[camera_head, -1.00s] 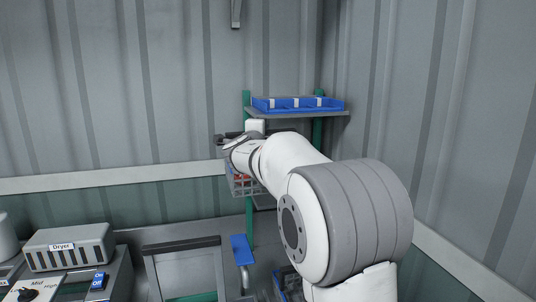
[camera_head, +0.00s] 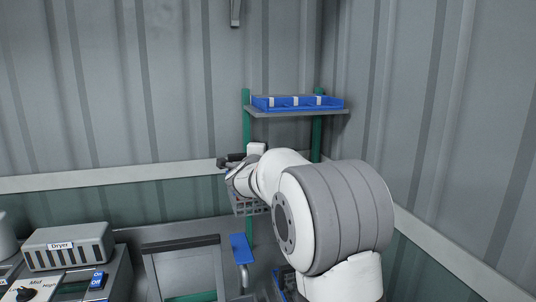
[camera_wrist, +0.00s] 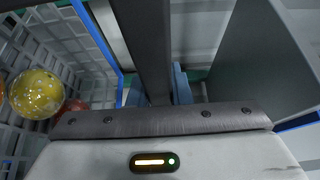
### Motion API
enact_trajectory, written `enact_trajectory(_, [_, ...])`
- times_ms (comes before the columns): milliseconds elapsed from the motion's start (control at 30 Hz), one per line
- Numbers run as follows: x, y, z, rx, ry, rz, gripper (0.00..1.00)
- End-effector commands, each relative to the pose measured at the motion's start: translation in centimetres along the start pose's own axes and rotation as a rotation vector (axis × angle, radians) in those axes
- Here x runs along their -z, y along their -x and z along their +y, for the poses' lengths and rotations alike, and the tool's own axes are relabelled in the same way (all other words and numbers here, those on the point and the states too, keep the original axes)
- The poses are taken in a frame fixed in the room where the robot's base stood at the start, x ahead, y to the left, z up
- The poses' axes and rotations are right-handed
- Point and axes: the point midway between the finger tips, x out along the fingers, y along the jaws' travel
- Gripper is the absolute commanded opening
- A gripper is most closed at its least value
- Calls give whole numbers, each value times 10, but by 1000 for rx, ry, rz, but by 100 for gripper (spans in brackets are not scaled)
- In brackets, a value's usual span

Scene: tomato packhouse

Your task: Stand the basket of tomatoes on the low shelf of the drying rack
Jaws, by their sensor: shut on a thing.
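The basket (camera_head: 250,207) is a pale grey lattice basket, partly hidden behind my arm in the head view. My gripper (camera_head: 231,162) is shut on it and holds it from above, in front of the drying rack. In the wrist view the basket's lattice wall (camera_wrist: 72,38) fills the left side, with a yellow tomato (camera_wrist: 36,94) and redder ones inside. The drying rack has green posts (camera_head: 317,140) and a grey upper shelf (camera_head: 300,113). My arm hides its low shelf, so I cannot tell whether the basket touches it.
A blue divided tray (camera_head: 297,104) lies on the upper shelf, above my arm. The corrugated wall is close behind and to the right. A blue-topped fixture (camera_head: 241,248) stands below the basket. A grey dryer box (camera_head: 68,246) is on the bench at lower left.

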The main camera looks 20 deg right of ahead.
Motion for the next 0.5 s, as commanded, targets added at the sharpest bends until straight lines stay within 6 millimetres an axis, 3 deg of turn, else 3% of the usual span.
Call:
enact_trajectory(233, [0, 0, 2, 3, -1, 0, 0])
enact_trajectory(267, [0, 0, 3, 0, -1, 0, 19])
enact_trajectory(500, [-1, 0, 2, 0, 0, -1, 38])
